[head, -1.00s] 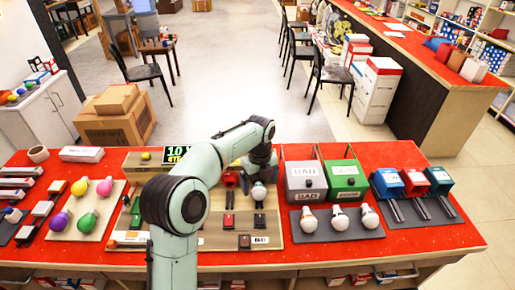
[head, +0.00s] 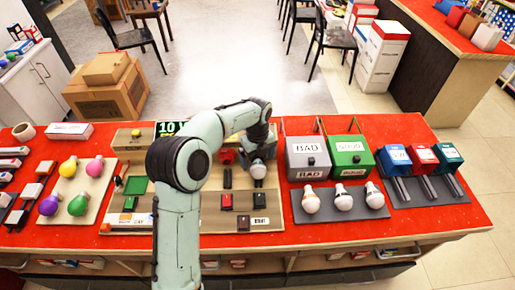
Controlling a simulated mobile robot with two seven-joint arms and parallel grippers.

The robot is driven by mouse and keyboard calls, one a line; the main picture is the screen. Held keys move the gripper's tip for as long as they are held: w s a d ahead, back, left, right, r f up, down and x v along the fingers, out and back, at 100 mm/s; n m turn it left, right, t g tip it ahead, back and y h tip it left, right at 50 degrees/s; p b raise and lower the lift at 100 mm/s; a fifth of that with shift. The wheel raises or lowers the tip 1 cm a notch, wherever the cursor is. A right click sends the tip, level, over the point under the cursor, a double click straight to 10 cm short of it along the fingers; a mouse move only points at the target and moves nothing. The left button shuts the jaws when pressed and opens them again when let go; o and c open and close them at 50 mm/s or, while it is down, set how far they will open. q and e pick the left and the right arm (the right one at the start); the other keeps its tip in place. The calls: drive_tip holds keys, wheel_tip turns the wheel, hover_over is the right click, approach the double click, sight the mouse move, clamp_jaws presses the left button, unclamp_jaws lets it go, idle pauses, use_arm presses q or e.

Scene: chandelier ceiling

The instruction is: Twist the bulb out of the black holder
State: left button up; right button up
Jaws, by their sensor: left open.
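The gripper and forearm hide part of the bulb and board. My right gripper is not in view.
Three white bulbs (head: 343,198) lie on a dark mat to the right. Behind them stand a grey BAD box (head: 308,155) and a green box (head: 349,155). Blue, red and teal boxes (head: 422,157) stand farther right. Coloured bulbs (head: 77,185) sit on a board at left.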

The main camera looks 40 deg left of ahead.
sight(258, 165)
use_arm(q)
drive_tip(key=shift+f, duration=2.65)
drive_tip(key=c, duration=1.1)
